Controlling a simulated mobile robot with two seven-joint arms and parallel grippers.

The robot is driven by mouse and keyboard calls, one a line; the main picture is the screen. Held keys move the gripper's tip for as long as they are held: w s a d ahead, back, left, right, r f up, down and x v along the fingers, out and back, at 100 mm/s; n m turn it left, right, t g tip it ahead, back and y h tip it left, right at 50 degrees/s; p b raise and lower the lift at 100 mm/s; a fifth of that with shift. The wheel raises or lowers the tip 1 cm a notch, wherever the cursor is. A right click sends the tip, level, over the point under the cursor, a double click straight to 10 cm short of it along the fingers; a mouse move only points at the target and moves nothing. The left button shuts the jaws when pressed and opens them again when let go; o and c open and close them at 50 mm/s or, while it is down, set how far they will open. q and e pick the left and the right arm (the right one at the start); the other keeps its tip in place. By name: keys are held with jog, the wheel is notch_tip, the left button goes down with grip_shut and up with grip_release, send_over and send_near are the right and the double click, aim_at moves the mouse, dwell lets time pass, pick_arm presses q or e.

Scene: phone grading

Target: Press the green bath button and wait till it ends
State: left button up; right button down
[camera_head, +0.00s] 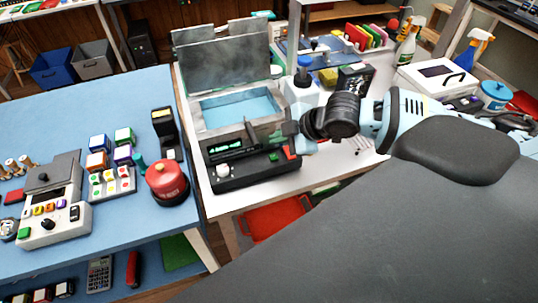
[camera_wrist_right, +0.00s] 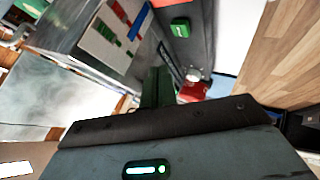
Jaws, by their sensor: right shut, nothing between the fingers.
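The bath (camera_head: 200,123) is a grey box with its lid (camera_head: 225,60) raised and blue liquid (camera_head: 240,105) inside. Its black control panel (camera_head: 240,178) faces front, with a lit green display, a white knob (camera_head: 223,170) and a small green button (camera_head: 273,157). In the right wrist view, a green button (camera_wrist_right: 180,27) stands out on a dark surface, beyond the fingertips. My right gripper (camera_head: 290,130) is shut and empty, at the right end of the panel, close above the green button. Its fingers (camera_wrist_right: 158,88) also show in the wrist view; contact with the button cannot be seen.
A blue table (camera_head: 90,130) at left holds a grey device (camera_head: 50,205), coloured blocks and a red round button (camera_head: 167,180). A blue-capped bottle (camera_head: 303,85) stands close behind my right gripper. A red tray (camera_head: 275,218) lies below the white table.

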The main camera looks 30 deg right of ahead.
aim_at(277, 157)
notch_tip(277, 157, down, 2)
jog(key=shift+f, duration=0.15)
jog(key=shift+f+b, duration=0.35)
jog(key=shift+f, duration=0.1)
pick_arm(q)
jog(key=shift+s+d+f, duration=0.1)
jog(key=shift+s+f, duration=0.25)
jog(key=shift+f, duration=0.4)
pick_arm(e)
jog(key=shift+f, duration=0.15)
pick_arm(q)
jog(key=shift+f, duration=0.1)
pick_arm(e)
jog(key=shift+f, duration=0.15)
dwell(0.7)
jog(key=shift+f, duration=0.25)
